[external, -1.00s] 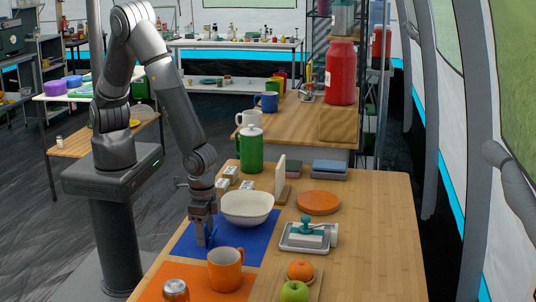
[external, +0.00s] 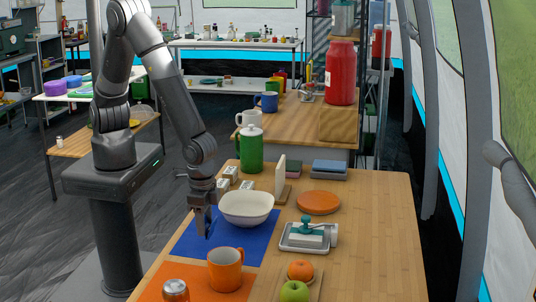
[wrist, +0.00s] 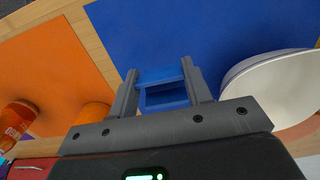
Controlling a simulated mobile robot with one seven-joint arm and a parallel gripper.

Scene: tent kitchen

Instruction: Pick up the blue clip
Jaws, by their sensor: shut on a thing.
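The blue clip (wrist: 163,76) shows in the wrist view as a small blue piece between the two fingers of my gripper (wrist: 160,84). My gripper is shut on it. In the external view my gripper (external: 208,227) points down over the blue mat (external: 187,241), left of the white bowl. The clip is hard to make out there against the mat. The blue mat fills much of the upper wrist view (wrist: 215,28).
A white bowl (external: 246,207) stands close to the right of my gripper. An orange mug (external: 225,271) and a can (external: 175,291) stand in front. A green canister (external: 251,150) stands behind. The table (external: 370,235) is bare on the right.

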